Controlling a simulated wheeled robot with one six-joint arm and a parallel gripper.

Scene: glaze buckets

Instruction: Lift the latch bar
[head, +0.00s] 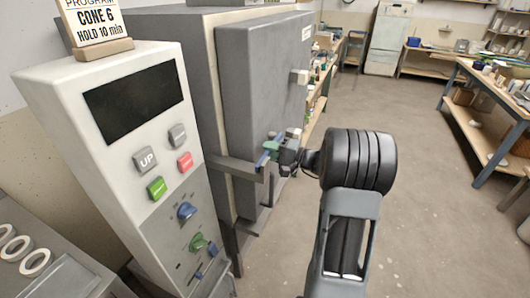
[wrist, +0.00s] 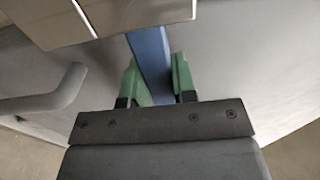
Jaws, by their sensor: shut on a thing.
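The blue latch bar (head: 263,159) is on the front of the grey kiln door. Only a short part of it shows beside my gripper (head: 272,147) in the head view. In the wrist view the blue bar (wrist: 148,48) runs down from a pale metal block between the two green fingertips of my gripper (wrist: 157,80). My gripper is shut on the bar. The bar's lower end is hidden by the gripper body. How far the bar is raised cannot be told.
A grey bracket (head: 232,167) juts from the kiln body beside the bar. A white control box (head: 120,130) with buttons and knobs stands close at the left. The kiln door (head: 262,80) is closed or nearly so. Open floor (head: 430,200) lies to the right, before a workbench (head: 490,90).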

